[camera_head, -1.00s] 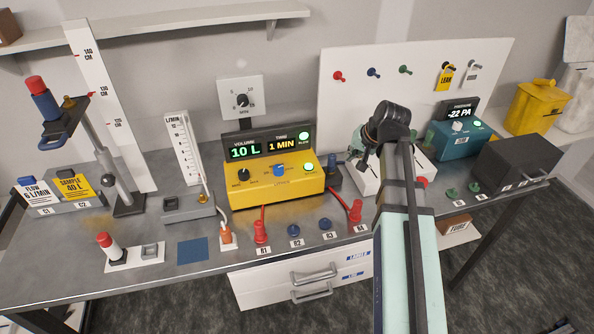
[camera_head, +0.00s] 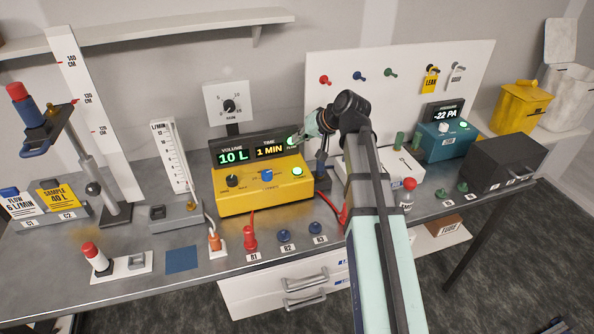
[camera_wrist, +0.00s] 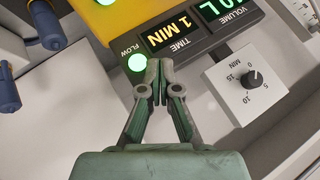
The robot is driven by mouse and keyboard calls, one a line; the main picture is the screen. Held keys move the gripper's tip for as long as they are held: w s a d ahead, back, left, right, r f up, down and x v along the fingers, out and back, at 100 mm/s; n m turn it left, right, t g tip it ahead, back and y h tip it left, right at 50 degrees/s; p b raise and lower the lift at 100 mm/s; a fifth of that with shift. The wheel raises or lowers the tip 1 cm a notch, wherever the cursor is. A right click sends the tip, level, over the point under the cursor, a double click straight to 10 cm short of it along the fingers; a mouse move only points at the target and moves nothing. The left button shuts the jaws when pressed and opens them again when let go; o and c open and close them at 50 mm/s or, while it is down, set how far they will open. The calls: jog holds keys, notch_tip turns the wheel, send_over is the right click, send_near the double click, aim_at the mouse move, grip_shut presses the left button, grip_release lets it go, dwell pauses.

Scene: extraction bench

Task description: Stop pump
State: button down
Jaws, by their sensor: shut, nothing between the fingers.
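The yellow pump box (camera_head: 235,202) stands mid-bench. It has a black knob (camera_head: 232,181), a blue knob (camera_head: 267,175) and a lit green button (camera_head: 297,172). Its dark display (camera_head: 237,154) reads VOLUME 10 L and TIME 1 MIN, with a green FLOW light at its right end. My gripper (camera_head: 300,140) is at that end of the display. In the wrist view the closed fingertips of my gripper (camera_wrist: 157,68) are empty and appear just beside the lit FLOW light (camera_wrist: 137,62). Whether they touch the display is unclear. The green button (camera_wrist: 105,2) shows at the top edge.
A minute dial (camera_head: 229,105) stands behind the pump. A white flow gauge (camera_head: 171,153) is to its left. Red and blue plugs (camera_head: 250,238) line the front. My arm hides part of the bench right of the pump. A teal box (camera_head: 447,140) reads -22 PA.

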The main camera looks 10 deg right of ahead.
aim_at(299, 170)
jog(key=shift+f+b, duration=2.5)
jog(key=shift+f, duration=1.85)
jog(key=shift+f, duration=0.1)
jog(key=shift+f, duration=0.3)
jog(key=shift+f+b, duration=0.4)
jog(key=shift+f, duration=0.05)
jog(key=shift+r, duration=0.1)
jog(key=shift+r+p, duration=0.55)
jog(key=shift+r, duration=0.2)
jog(key=shift+r+p, duration=1.55)
jog(key=shift+r, duration=0.95)
